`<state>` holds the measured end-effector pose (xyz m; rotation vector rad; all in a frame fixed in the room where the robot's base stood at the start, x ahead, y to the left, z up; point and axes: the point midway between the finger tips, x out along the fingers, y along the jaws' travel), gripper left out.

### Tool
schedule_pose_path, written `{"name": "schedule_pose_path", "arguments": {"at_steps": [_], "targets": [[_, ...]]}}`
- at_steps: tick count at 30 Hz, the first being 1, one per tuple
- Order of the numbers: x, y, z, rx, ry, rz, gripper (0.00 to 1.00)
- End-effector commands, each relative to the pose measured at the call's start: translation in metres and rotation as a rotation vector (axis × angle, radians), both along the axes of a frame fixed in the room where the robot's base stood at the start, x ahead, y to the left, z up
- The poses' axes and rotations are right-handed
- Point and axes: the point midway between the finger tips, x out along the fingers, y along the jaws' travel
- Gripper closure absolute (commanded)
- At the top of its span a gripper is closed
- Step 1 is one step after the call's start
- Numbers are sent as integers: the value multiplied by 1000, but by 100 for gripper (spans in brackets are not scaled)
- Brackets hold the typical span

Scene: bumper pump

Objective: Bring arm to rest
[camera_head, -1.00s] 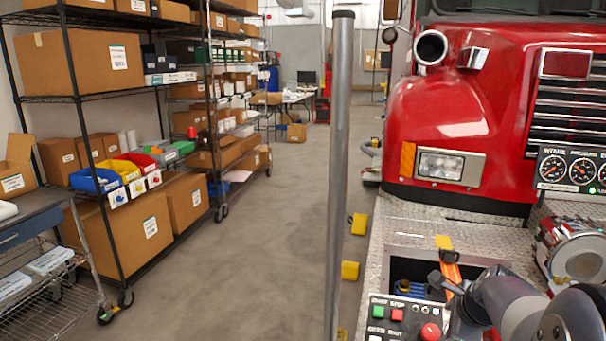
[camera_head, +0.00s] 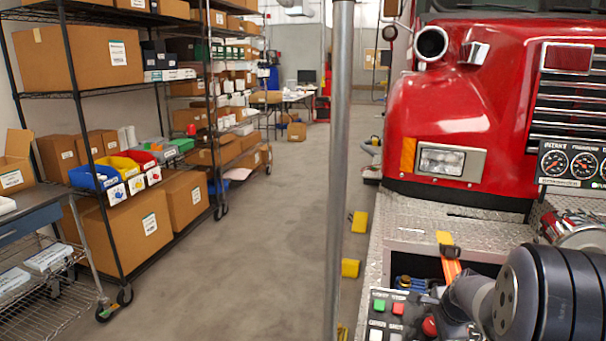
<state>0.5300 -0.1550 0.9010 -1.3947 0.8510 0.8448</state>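My arm (camera_head: 525,295) shows at the lower right, its dark ringed joint large and close to the camera. It lies over the front bumper deck (camera_head: 405,215) of the red fire truck (camera_head: 470,105). It hides part of the control panel (camera_head: 392,310) and much of the pump fitting (camera_head: 585,236) at the right. My gripper's fingertips cannot be made out, so I cannot tell whether it holds anything.
A vertical grey pole (camera_head: 342,150) stands left of the truck. An orange strap (camera_head: 450,262) runs into the deck's open recess. Gauges (camera_head: 570,165) sit at the right. Shelves with boxes (camera_head: 75,55) line the left; the floor aisle (camera_head: 265,255) between is clear.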

Motion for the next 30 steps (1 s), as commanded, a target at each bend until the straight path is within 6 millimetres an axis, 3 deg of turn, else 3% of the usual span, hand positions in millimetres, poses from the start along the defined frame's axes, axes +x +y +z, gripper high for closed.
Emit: {"name": "schedule_pose_path", "arguments": {"at_steps": [21, 30], "targets": [[2, 2, 2, -425, 122, 738, 40], [2, 2, 2, -552, 159, 957, 40]]}}
